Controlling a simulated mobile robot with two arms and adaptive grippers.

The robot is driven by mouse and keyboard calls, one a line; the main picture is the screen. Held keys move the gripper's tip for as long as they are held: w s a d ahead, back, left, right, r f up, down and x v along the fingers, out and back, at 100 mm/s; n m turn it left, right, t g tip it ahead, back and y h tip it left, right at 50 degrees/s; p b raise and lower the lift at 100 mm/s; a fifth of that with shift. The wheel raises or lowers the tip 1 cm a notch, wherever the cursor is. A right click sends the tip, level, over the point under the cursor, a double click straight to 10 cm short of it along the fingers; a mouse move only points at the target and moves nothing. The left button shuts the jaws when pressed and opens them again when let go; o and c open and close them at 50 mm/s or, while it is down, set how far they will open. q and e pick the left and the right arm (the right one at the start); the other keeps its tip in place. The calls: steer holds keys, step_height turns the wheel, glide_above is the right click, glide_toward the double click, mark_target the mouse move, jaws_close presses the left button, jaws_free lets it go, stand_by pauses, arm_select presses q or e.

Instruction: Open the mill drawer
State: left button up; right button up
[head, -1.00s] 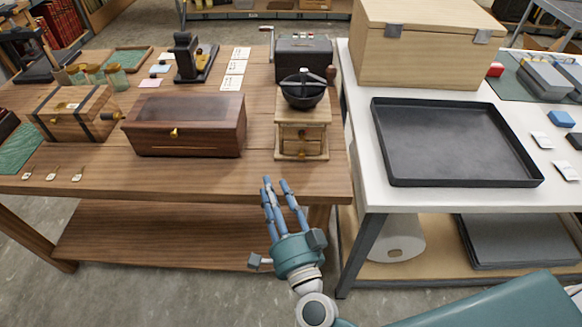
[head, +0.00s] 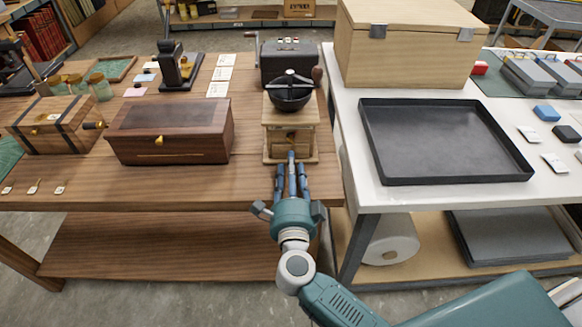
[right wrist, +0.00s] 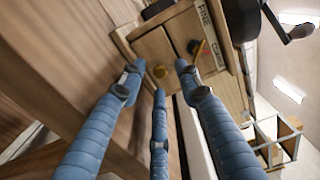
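The mill (head: 290,112) is a pale wooden box with a dark bowl and a crank on top, standing near the right front of the wooden table. Contact cannot be judged. My left gripper is not in view.
A dark wooden chest (head: 170,130) stands left of the mill, and a strapped wooden box (head: 55,124) further left. A dark metal box (head: 290,62) stands behind the mill. The white table (head: 350,165) at the right bears a black tray (head: 440,181).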

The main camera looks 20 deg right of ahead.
steer(key=shift+w+d, duration=0.15)
steer(key=shift+w, duration=0.45)
jaws_close()
steer(key=shift+s, duration=0.15)
steer(key=p+v, duration=0.2)
steer(key=v, duration=0.5)
steer(key=shift+s+r, duration=0.15)
jaws_free()
